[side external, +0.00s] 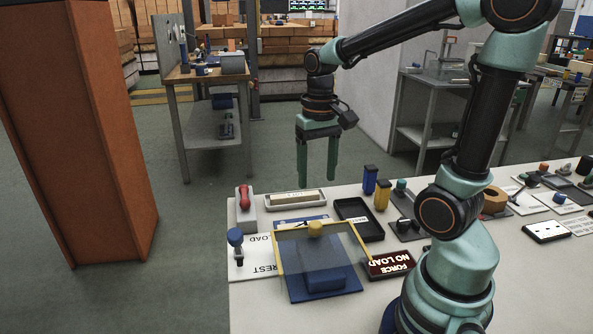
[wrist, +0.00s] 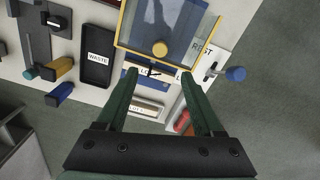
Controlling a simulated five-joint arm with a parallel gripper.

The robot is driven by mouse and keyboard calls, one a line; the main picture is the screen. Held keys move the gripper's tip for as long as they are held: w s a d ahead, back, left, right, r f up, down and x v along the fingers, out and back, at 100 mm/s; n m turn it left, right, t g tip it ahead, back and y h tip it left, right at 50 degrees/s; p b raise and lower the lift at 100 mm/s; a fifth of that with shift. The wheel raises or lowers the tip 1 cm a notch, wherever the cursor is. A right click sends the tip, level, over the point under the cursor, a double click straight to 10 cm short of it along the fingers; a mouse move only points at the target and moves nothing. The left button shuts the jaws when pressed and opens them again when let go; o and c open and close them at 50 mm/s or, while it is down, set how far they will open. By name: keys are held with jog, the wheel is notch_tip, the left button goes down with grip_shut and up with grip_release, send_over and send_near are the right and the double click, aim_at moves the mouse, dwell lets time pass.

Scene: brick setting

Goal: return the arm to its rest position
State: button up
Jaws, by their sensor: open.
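My gripper (side external: 317,178) hangs from my arm, pointing down, at the back edge of the white table. Its two green fingers are spread apart with nothing between them. In the wrist view the open fingers (wrist: 160,88) frame a pale bar in a tray (wrist: 148,108) below, which also shows in the side view (side external: 295,199). The gripper appears above the table and apart from its things. My arm is stretched out from its base at the right front of the side view.
A yellow-framed clear cover (side external: 277,249) stands over a blue block (side external: 326,279). Around it are a black waste tray (side external: 360,232), a red handle (side external: 244,197), a blue-knobbed lever (side external: 235,238) and upright blue (side external: 370,180) and yellow (side external: 382,195) blocks. An orange-brown pillar (side external: 85,130) stands left.

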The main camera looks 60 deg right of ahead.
jog(key=a+r+n+t, duration=0.4)
jog(key=a+n+t, duration=0.1)
jog(key=a, duration=0.3)
jog(key=shift+s+a+r+n+t, duration=0.2)
jog(key=shift+s+a+n+t, duration=0.15)
jog(key=shift+n, duration=0.15)
jog(key=shift+o, duration=0.3)
dwell(2.4)
jog(key=o, duration=0.4)
jog(key=shift+o, duration=0.2)
jog(key=w+d+m+g, duration=0.3)
jog(key=w+d+m, duration=0.15)
jog(key=d, duration=0.25)
jog(key=w+d+m+g, duration=0.3)
jog(key=d+m, duration=0.2)
jog(key=d, duration=0.3)
notch_tip(320, 180, down, 10)
jog(key=shift+s, duration=0.25)
